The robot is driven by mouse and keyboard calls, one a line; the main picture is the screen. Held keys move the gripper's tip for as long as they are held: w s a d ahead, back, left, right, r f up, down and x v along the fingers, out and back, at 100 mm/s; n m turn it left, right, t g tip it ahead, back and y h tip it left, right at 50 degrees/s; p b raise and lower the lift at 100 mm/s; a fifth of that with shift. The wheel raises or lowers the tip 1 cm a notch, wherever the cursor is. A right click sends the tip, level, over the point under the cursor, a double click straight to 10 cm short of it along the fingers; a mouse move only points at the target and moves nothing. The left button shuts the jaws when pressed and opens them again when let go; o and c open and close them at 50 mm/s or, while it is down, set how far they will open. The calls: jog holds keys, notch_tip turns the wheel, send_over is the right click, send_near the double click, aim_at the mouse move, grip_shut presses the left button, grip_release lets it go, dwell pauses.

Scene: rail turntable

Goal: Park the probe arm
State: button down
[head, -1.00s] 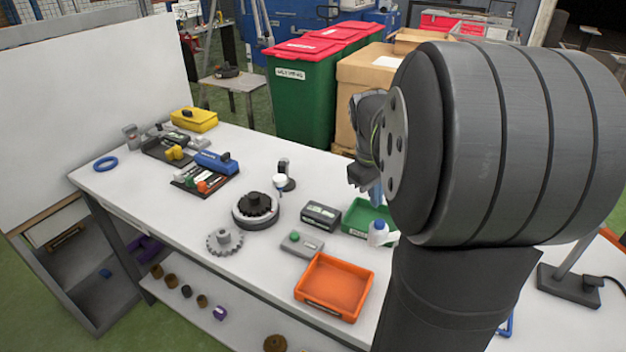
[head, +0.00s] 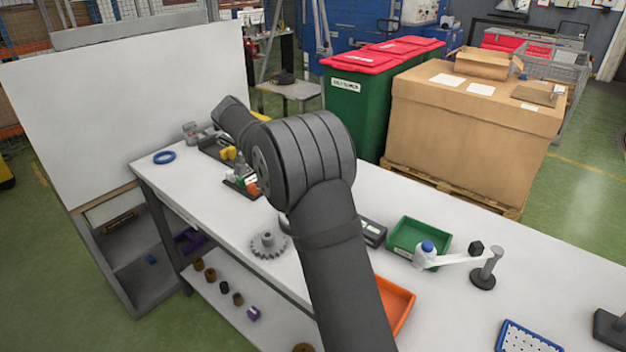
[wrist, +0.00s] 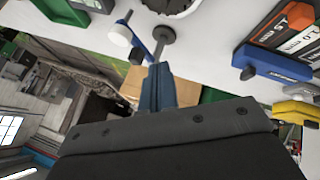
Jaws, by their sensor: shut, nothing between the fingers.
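My gripper (wrist: 158,70) is shut and empty, its blue fingers together in the wrist view. Beside its tips stands a slim post on a round grey base (wrist: 163,34); I cannot tell whether they touch. A white round dial (wrist: 118,35) and a small dark piece (wrist: 138,57) sit close to the post, apparently the small dial stand beside the turntable. Part of the grey turntable ring (wrist: 180,3) shows at the top edge. In the head view my arm hides the turntable, most of the stand and the fingertips.
A white arm (head: 460,259) on a post stands at right, near a blue-capped white bottle (head: 425,253) and green tray (head: 405,236). An orange tray (head: 398,302) is partly behind my arm. A gear (head: 268,245) lies left. A blue block (wrist: 270,68) is near the gripper.

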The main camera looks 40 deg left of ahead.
jog(key=x, duration=0.9)
jog(key=shift+d+f, duration=0.1)
jog(key=w+d, duration=0.1)
jog(key=d, duration=0.1)
jog(key=shift+w+d+f, duration=0.2)
jog(key=shift+w+d, duration=0.45)
jog(key=shift+d, duration=0.2)
jog(key=shift+w+d+n+t+y, duration=0.2)
jog(key=shift+d+n+y, duration=0.25)
jog(key=shift+d+n, duration=0.3)
jog(key=shift+w+d+n+t+y, duration=0.1)
jog(key=shift+w+d+n+y, duration=0.1)
jog(key=shift+d+n+y, duration=0.4)
jog(key=w+d+n+y, duration=0.4)
jog(key=w+d+n, duration=0.1)
jog(key=w+n, duration=0.1)
jog(key=shift+d+n, duration=0.25)
jog(key=shift+n, duration=0.1)
jog(key=shift+w, duration=0.1)
